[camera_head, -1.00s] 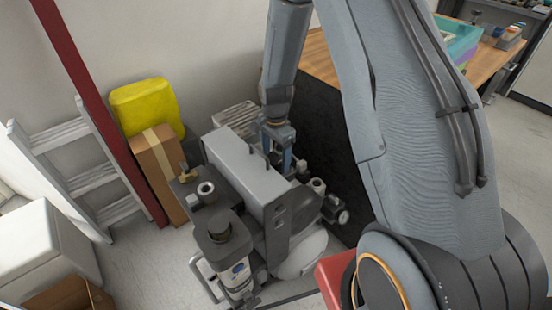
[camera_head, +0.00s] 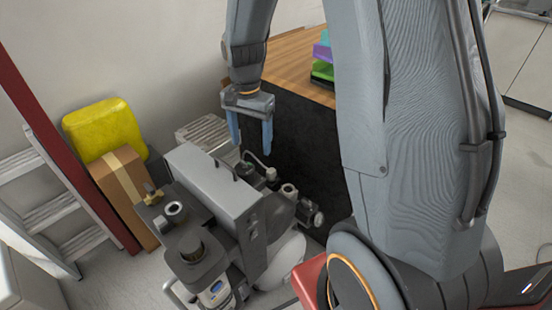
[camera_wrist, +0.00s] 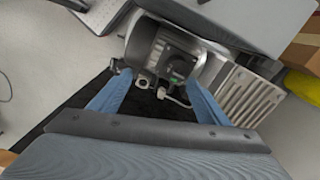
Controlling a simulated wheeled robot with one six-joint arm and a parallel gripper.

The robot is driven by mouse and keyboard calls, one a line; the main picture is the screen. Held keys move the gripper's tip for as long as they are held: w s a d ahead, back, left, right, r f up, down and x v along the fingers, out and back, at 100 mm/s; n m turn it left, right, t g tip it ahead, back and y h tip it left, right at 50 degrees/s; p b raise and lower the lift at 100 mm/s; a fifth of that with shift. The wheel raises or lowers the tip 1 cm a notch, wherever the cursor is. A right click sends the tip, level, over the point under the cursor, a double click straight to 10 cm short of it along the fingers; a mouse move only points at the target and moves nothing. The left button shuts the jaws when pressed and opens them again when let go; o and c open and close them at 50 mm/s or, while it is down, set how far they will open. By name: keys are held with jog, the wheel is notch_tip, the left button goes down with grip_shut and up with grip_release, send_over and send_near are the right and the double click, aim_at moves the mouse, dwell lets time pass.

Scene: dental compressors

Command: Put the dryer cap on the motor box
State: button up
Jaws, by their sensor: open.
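My gripper (camera_head: 250,126) is open and empty, pointing down above the compressor. Its two blue fingers also show in the wrist view (camera_wrist: 150,98), spread apart. In the wrist view a dark, square-topped box, which looks like the motor box (camera_wrist: 166,56), sits on the rounded motor beyond the fingertips. A small dark round piece with green on it (camera_wrist: 178,78), perhaps the dryer cap, is at its near side. I cannot tell whether it rests on the box. In the head view the motor area is partly hidden behind the grey housing (camera_head: 208,172).
A dark-topped cylinder (camera_head: 192,250) stands at the unit's front. A yellow case (camera_head: 104,128), a cardboard box (camera_head: 125,190) and a ladder (camera_head: 45,215) are left. A wooden-topped bench (camera_head: 290,66) with a black side (camera_head: 300,145) stands close behind on the right.

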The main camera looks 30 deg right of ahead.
jog(key=s+d+r+n, duration=0.1)
jog(key=s+n, duration=0.3)
jog(key=s, duration=0.5)
jog(key=s+d+r+n, duration=0.1)
jog(key=s+r+n, duration=0.3)
jog(key=s, duration=0.5)
jog(key=shift+s+r+n, duration=0.2)
jog(key=shift+r+n, duration=0.05)
jog(key=shift+n, duration=0.35)
jog(key=shift+r, duration=0.1)
jog(key=a+r+p, duration=0.1)
jog(key=a+r+n+p, duration=0.1)
jog(key=a+p, duration=0.1)
jog(key=shift+s+a, duration=0.1)
jog(key=shift+a, duration=0.1)
